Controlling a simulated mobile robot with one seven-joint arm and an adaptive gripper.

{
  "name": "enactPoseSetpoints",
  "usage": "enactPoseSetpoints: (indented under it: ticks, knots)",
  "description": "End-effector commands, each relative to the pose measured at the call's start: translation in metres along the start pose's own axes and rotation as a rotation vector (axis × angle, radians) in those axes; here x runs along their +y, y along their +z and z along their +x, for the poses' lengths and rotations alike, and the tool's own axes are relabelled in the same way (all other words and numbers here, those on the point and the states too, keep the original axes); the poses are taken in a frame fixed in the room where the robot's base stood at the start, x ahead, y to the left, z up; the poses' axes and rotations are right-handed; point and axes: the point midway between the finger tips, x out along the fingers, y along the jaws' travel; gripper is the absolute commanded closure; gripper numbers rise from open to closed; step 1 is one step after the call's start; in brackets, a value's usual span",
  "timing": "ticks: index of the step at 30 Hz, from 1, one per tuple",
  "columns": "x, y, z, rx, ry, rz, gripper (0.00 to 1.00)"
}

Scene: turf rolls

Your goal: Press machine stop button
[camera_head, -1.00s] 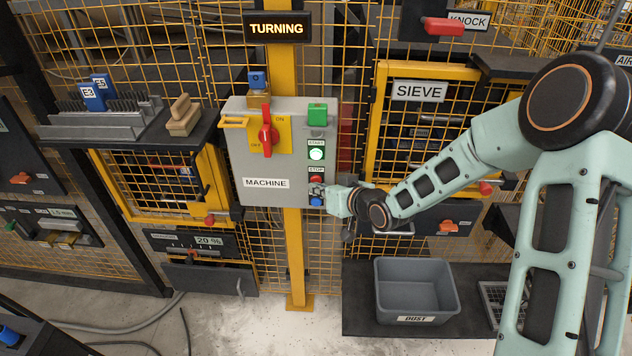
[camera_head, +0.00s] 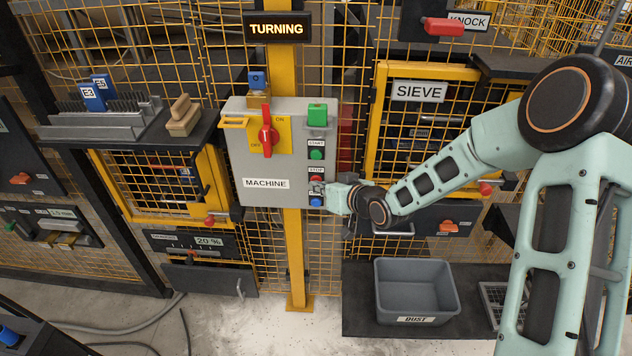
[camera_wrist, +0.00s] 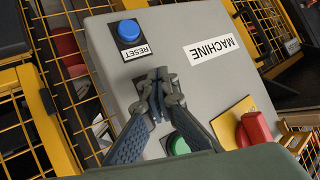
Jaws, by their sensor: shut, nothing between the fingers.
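The grey MACHINE box (camera_head: 253,168) hangs on a yellow post. On its right side, the red stop button (camera_head: 316,179) sits under a STOP label, partly covered by my gripper (camera_head: 319,188). My gripper is shut and empty, its fingertips at the stop button; whether they touch it I cannot tell. In the wrist view my gripper (camera_wrist: 158,76) points at the box and hides the stop button. The green start button (camera_head: 316,155) is above and unlit; it also shows in the wrist view (camera_wrist: 180,146). The blue reset button (camera_head: 316,202) is just below.
The red rotary switch (camera_head: 267,136) is on the box's left, on a yellow plate. A lit TURNING sign (camera_head: 276,28) is above. A grey DUST bin (camera_head: 417,291) stands below right. Yellow mesh fencing surrounds the box.

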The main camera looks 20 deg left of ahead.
Motion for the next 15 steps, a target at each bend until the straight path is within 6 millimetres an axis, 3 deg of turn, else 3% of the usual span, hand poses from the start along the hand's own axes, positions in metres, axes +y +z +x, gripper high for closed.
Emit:
enactPoseSetpoints:
  ticks: [15]
  knots:
    - [-0.0024, 0.0016, -0.0032, 0.003, 0.0, -0.001, 1.0]
